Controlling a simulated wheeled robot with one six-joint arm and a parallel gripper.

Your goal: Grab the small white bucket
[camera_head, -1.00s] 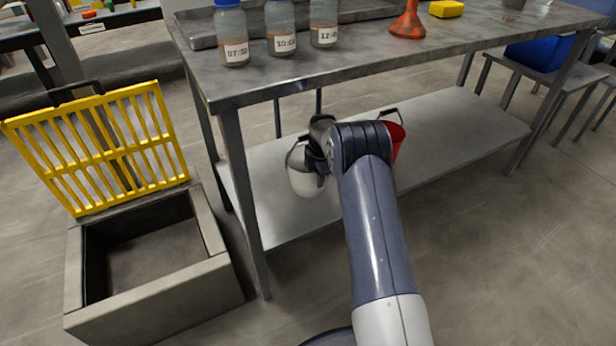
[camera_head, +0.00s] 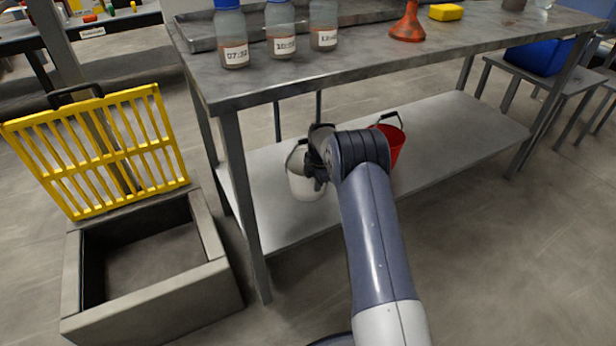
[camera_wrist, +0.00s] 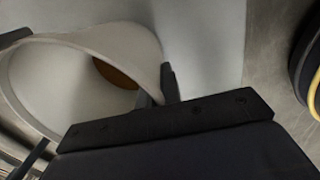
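The small white bucket (camera_head: 302,187) stands on the lower shelf of the metal table, near its left end. In the wrist view the white bucket (camera_wrist: 75,65) fills the upper left. Its open mouth shows, with a brown patch inside. My gripper (camera_head: 319,180) is at the bucket's right side. In the wrist view my gripper's two fingers (camera_wrist: 158,88) are close together at the right end of the rim, with the bucket wall between them. The gripper looks shut on the rim. My arm hides part of the bucket's right side in the head view.
A red bucket (camera_head: 394,142) stands on the shelf (camera_head: 455,130) to the right, close behind my arm. The table top (camera_head: 340,66) with bottles lies above. A table leg (camera_head: 246,205) is left of the bucket. A pit (camera_head: 150,265) with a raised yellow grate (camera_head: 98,150) is at left.

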